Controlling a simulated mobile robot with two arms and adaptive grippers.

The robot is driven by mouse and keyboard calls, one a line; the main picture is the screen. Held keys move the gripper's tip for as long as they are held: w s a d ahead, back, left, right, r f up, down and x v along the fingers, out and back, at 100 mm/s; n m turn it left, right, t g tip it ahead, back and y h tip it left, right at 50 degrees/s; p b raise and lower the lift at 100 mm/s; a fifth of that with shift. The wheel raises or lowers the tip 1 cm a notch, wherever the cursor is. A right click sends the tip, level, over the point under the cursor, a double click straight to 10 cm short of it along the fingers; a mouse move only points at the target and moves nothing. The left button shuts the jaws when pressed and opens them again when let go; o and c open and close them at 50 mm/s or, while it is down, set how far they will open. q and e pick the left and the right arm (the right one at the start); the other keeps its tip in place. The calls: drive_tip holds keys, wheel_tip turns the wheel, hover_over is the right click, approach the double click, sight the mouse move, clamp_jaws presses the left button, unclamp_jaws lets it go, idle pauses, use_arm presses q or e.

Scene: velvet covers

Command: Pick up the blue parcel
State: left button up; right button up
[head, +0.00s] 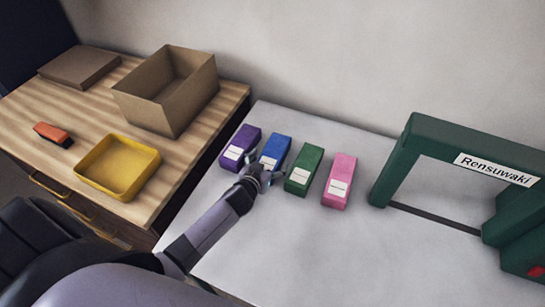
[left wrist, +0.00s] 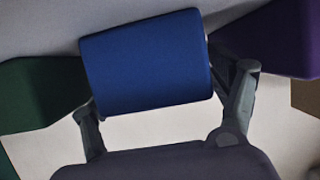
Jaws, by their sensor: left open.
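The blue parcel (head: 274,149) lies on the light grey table in a row of parcels, between the purple one and the green one. It has a white label on its near end. My left gripper (head: 261,172) is at the parcel's near end. In the left wrist view the blue parcel (left wrist: 147,62) fills the space between the open fingers of my left gripper (left wrist: 160,102), one finger on each side. I cannot tell whether the fingers touch it. My right gripper is not in view.
The purple parcel (head: 241,146) and green parcel (head: 305,168) stand close on either side. A pink parcel (head: 340,180) is further right, then a green frame (head: 438,142) marked Rensuwaki. A wooden cabinet (head: 100,118) at left holds a cardboard box (head: 150,112) and a yellow tray (head: 122,190).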

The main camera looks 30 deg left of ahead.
use_arm(q)
drive_tip(key=c, duration=1.5)
drive_tip(key=shift+r, duration=0.1)
drive_tip(key=shift+c, duration=0.3)
